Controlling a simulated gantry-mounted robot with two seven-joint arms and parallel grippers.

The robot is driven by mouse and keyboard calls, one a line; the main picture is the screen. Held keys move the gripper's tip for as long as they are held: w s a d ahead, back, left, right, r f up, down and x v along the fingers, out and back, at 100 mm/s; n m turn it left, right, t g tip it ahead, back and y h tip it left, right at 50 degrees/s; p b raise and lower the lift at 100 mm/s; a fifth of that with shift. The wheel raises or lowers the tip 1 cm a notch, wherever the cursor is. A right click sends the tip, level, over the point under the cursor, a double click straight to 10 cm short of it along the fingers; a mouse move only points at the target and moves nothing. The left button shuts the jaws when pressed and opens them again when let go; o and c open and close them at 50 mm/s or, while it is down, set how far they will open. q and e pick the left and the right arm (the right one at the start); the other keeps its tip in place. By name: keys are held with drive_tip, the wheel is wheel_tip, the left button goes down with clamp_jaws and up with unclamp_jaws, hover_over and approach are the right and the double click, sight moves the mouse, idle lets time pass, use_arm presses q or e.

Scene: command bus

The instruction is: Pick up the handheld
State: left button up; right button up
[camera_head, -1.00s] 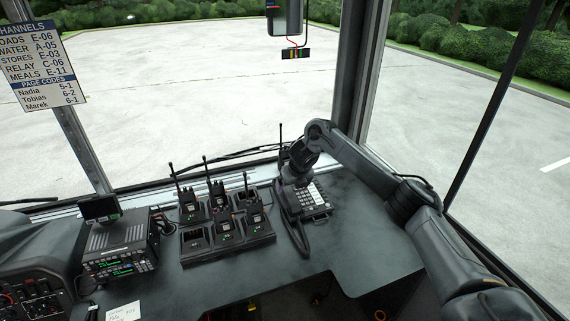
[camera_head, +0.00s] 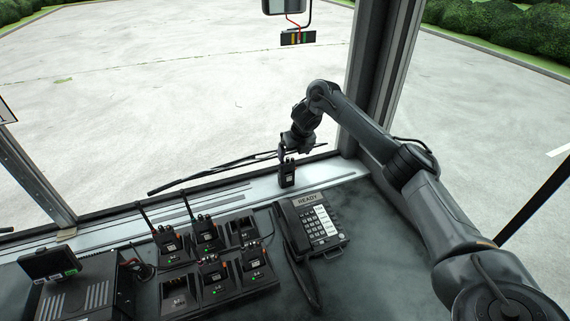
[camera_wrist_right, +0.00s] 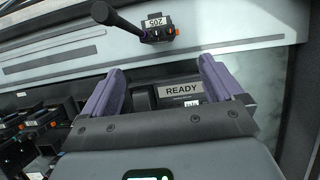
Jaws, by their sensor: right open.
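A black handheld (camera_head: 287,174) with an antenna stands on the pale ledge below the windshield, behind the desk phone. It also shows in the right wrist view (camera_wrist_right: 158,33), with a tag reading 205, beyond my fingertips. My right gripper (camera_wrist_right: 160,66) is open, its two purple fingers apart with no object held between them. In the head view my right gripper (camera_head: 295,146) is just above the handheld; its fingertips are hard to make out there. Several similar handhelds (camera_head: 207,232) sit in a charger rack (camera_head: 228,292) to the left. My left gripper is not in view.
The desk phone (camera_head: 318,224), with a READY display, stands close in front of the ledge, its handset on its left side. A radio unit (camera_head: 75,290) stands at far left. The ledge (camera_head: 225,193) is mostly clear left of the handheld. Window posts stand at right.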

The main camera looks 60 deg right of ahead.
sight(289, 166)
drive_tip(key=x, duration=1)
drive_tip(key=shift+w+f, duration=0.15)
drive_tip(key=shift+f, duration=0.05)
drive_tip(key=shift+w+d+f, duration=0.1)
drive_tip(key=shift+f, duration=0.2)
drive_tip(key=c, duration=1.6)
drive_tip(key=shift+c, duration=0.2)
drive_tip(key=shift+r, duration=0.2)
